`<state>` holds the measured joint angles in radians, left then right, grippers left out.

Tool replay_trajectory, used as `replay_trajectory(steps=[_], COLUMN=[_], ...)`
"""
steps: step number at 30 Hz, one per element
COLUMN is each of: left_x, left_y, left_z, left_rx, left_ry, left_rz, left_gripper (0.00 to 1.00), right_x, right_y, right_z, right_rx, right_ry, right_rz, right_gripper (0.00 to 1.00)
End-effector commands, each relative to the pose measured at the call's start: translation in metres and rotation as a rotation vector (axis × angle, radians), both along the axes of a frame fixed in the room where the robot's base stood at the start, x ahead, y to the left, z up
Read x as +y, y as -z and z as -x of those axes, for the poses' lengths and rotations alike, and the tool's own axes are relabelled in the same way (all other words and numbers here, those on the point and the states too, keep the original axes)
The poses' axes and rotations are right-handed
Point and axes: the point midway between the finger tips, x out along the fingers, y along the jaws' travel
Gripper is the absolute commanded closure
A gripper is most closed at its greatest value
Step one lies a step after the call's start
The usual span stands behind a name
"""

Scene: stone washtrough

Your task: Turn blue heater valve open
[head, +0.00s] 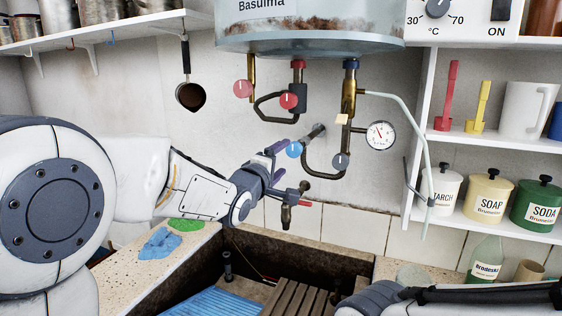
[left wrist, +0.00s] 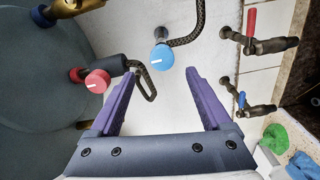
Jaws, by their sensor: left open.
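The blue heater valve (head: 293,149) is a round knob with a white line on its face, on the pipework below the heater. It also shows in the left wrist view (left wrist: 162,56), where the line runs nearly crosswise. My left gripper (head: 281,160) is open, its purple fingers pointing at the wall pipes. In the left wrist view the knob lies just beyond the gap between the fingertips (left wrist: 162,72), roughly centred, with nothing held. Whether a finger touches it I cannot tell. Part of my right arm shows at the bottom right; its fingers are out of view.
Red knobs (head: 289,100) and a grey knob (head: 340,160) sit close by, with a pressure gauge (head: 381,135) to the right. The heater tank (head: 310,40) hangs above. A tap (head: 287,213) is just below my left gripper, over the stone trough (head: 330,254).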

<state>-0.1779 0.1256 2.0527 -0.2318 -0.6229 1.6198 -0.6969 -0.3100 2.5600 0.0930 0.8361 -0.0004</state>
Motion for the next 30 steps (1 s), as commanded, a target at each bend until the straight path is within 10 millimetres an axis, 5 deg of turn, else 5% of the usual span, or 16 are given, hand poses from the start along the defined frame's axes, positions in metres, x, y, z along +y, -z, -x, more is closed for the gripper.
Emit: replay_trajectory(steps=[6, 11, 16, 21, 27, 30], left_x=[-0.004, -0.028, -0.051, -0.049, -0.025, -0.015], left_y=[0.006, 0.054, 0.136, 0.198, 0.234, 0.239], left_z=[0.004, 0.043, 0.137, 0.25, 0.359, 0.39], left_rx=[0.02, 0.165, 0.387, 0.531, 0.583, 0.584], left_ry=[0.004, 0.057, 0.292, 0.671, 1.125, 1.27], left_rz=[-0.035, -0.299, -0.77, -1.175, -1.461, -1.522], left_gripper=[0.18, 0.18, 0.18, 0.18, 0.18, 0.18], right_x=[0.0, 0.0, 0.0, 0.0, 0.0, 0.0], right_y=[0.0, 0.0, 0.0, 0.0, 0.0, 0.0], right_z=[0.0, 0.0, 0.0, 0.0, 0.0, 0.0], right_rx=[0.0, 0.0, 0.0, 0.0, 0.0, 0.0], right_ry=[0.0, 0.0, 0.0, 0.0, 0.0, 0.0], right_rz=[0.0, 0.0, 0.0, 0.0, 0.0, 0.0], right_gripper=[0.18, 0.18, 0.18, 0.18, 0.18, 0.18])
